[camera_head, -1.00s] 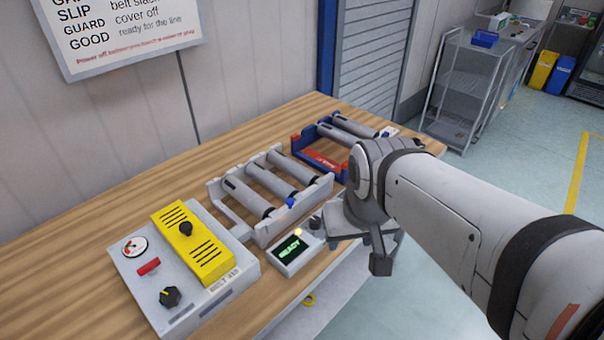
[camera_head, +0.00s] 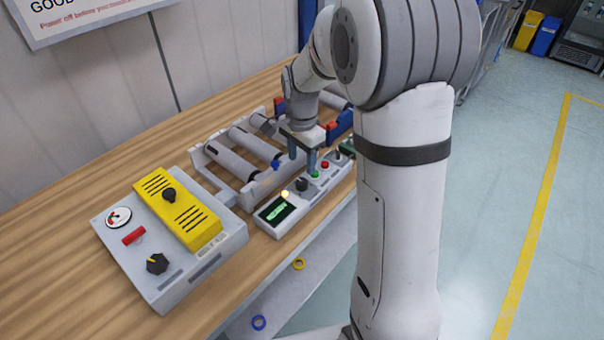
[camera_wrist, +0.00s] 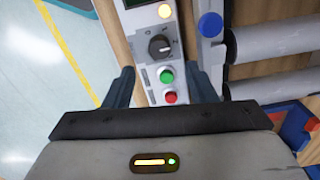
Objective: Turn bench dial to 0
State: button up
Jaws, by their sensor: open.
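A black dial (camera_head: 302,184) stands on a narrow grey control panel (camera_head: 290,218) at the bench's front edge. It also shows in the wrist view (camera_wrist: 158,46), with a pale pointer line and small marks around it. My gripper (camera_head: 302,160) is open and empty over the panel, fingers pointing down. In the wrist view the fingers (camera_wrist: 161,70) straddle the panel, level with the green button and beyond it, with the dial ahead of them. They appear apart from the dial. The marks are too small to read.
A green button (camera_wrist: 166,76) and red button (camera_wrist: 170,97) sit beside the dial; a lit yellow lamp (camera_wrist: 164,11) is on its other side. Rollers (camera_head: 232,162) stand close behind. A grey box (camera_head: 150,285) with yellow cover and another black knob (camera_head: 157,263) lies left.

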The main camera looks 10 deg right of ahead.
aim_at(302, 181)
notch_tip(302, 181, down, 7)
jog(key=shift+f+p, duration=0.1)
jog(key=shift+p, duration=0.2)
jog(key=c, duration=0.9)
jog(key=shift+d, duration=0.1)
jog(key=shift+c, duration=0.3)
jog(key=shift+w, duration=0.1)
